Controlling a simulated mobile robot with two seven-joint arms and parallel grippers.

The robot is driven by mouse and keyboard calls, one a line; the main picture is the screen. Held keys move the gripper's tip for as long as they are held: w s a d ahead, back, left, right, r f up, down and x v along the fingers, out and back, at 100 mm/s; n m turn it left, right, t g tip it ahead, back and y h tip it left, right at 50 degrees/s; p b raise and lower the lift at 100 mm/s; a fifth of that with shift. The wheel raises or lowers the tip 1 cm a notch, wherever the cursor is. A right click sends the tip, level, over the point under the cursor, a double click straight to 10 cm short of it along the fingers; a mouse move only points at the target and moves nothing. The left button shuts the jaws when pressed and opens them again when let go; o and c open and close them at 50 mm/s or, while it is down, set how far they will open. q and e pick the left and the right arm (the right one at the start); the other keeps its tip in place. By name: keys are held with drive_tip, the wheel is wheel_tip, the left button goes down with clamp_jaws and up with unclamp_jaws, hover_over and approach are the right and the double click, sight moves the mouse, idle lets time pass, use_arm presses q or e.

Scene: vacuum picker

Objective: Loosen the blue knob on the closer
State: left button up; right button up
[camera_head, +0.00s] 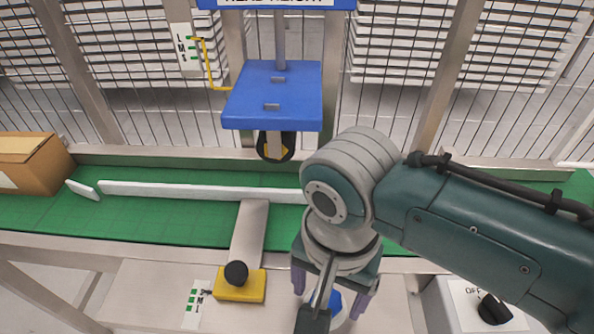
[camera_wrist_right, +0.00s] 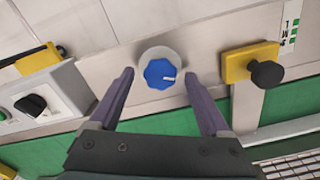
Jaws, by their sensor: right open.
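The blue knob (camera_wrist_right: 160,74) sits on a round pale base on the grey front panel of the closer. I cannot tell how near the fingertips are in depth. My left gripper is not in view.
A yellow block with a black knob (camera_head: 236,273) is beside the gripper. A black OFF switch (camera_head: 494,308) is at the lower right. A green conveyor (camera_head: 150,222) with a white rail (camera_head: 190,191) lies behind. A blue head plate (camera_head: 275,97) hangs above. A cardboard box (camera_head: 45,163) stands left.

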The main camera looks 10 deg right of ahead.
clamp_jaws()
idle(0.6)
drive_tip(key=shift+r+n+p, duration=0.15)
drive_tip(key=shift+n+p, duration=0.65)
drive_tip(key=shift+n, duration=0.3)
drive_tip(key=shift+n+p, duration=0.6)
drive_tip(key=shift+n, duration=0.6)
drive_tip(key=n+p, duration=0.1)
drive_tip(key=n, duration=0.2)
drive_tip(key=shift+n, duration=1.3)
